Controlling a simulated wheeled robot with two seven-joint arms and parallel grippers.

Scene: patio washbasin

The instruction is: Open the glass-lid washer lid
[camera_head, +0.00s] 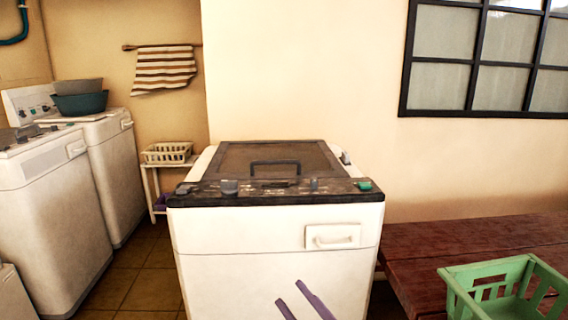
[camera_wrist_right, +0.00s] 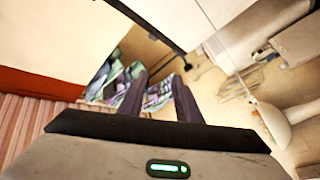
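The glass-lid washer (camera_head: 270,250) stands in the middle of the head view, a white box with a dark control strip at its front edge. Its dark glass lid (camera_head: 240,155) lies flat and closed on top, with a black bar handle (camera_head: 275,163) near the front. My right gripper (camera_head: 289,292) shows at the bottom of the head view, its two purple fingers apart, in front of the washer's front face and below the lid. In the right wrist view the gripper (camera_wrist_right: 158,88) is open with nothing between the fingers. My left gripper is not in view.
Two white washers (camera_head: 45,195) stand at the left, with bowls (camera_head: 80,100) on the back one. A small rack (camera_head: 160,170) holds a basket (camera_head: 168,152). A wooden bench (camera_head: 430,240) with a green crate (camera_head: 458,290) is at the right. A wall rises behind the glass-lid washer.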

